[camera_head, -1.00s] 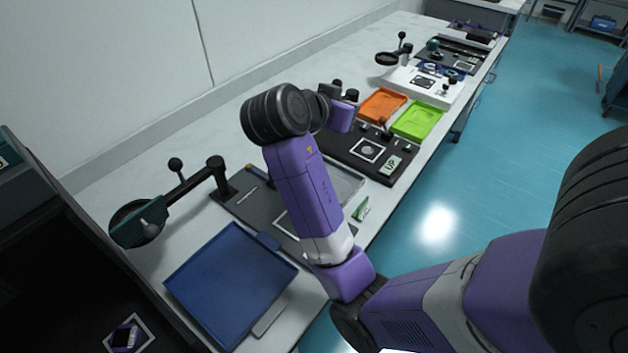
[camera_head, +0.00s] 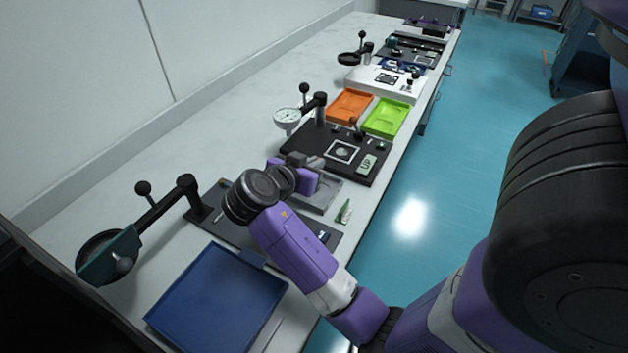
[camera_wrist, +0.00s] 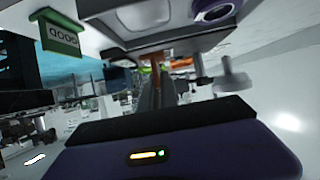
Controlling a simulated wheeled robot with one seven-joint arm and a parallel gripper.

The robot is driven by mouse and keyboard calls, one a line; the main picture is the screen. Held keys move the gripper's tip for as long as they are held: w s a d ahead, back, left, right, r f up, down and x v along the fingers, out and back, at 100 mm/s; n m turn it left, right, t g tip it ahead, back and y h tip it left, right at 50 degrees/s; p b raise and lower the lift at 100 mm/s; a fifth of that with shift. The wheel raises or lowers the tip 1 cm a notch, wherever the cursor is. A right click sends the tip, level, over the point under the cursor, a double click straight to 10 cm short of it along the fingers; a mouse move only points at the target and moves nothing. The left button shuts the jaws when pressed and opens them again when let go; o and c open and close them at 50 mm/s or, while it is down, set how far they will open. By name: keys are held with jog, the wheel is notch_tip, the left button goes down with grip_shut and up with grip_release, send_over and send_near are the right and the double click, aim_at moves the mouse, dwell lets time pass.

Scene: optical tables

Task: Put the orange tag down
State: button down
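My gripper (camera_head: 312,170) is low over the near part of the bench, by a grey tray (camera_head: 322,195). A small reddish-brown patch shows at its tip, too small to identify. In the wrist view, the purple gripper body fills the bottom, and narrow finger-like parts (camera_wrist: 160,90) stand close together in the middle.
An orange tray (camera_head: 349,106) and a green tray (camera_head: 385,117) lie farther along the bench. A black board (camera_head: 300,140), a dial gauge (camera_head: 287,117), a blue tray (camera_head: 218,300) and a magnifier arm (camera_head: 150,215) are nearby. A green GOOD sign (camera_wrist: 60,38) shows in the wrist view.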

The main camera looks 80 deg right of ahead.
jog(key=shift+f, duration=2.75)
jog(key=shift+f+b, duration=0.2)
jog(key=shift+b, duration=0.15)
jog(key=c, duration=1.6)
grip_release()
jog(key=shift+r, duration=0.1)
jog(key=shift+r, duration=0.15)
jog(key=v, duration=1.2)
